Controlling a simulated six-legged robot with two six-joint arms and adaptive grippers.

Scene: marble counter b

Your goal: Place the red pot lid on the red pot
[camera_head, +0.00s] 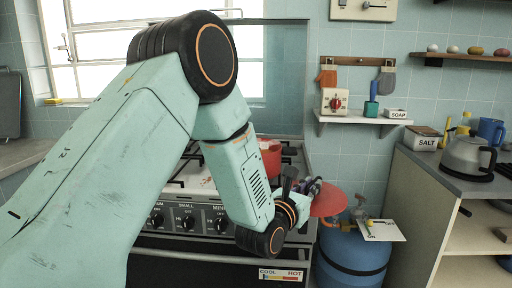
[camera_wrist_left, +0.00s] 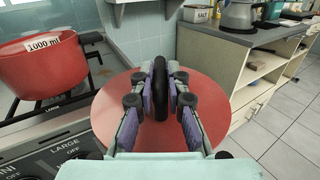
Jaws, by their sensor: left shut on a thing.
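The red pot lid (camera_head: 329,201) is a round red disc held by my left gripper (camera_head: 312,187), beyond the right edge of the stove. In the left wrist view the lid (camera_wrist_left: 112,113) lies below the gripper (camera_wrist_left: 161,80), whose fingers are shut on the lid's dark upright handle. The red pot (camera_head: 270,157) stands on the stove, partly hidden behind my left arm. In the left wrist view the pot (camera_wrist_left: 45,72), labelled 1000 ml, is open on top at the left, apart from the lid. My right gripper is in neither view.
The stove (camera_head: 190,218) has a front panel with knobs. A blue barrel (camera_head: 350,262) stands on the floor right of it. A counter at the right holds a kettle (camera_head: 467,157) and a salt box (camera_head: 422,138). A small shelf (camera_head: 362,120) hangs on the wall.

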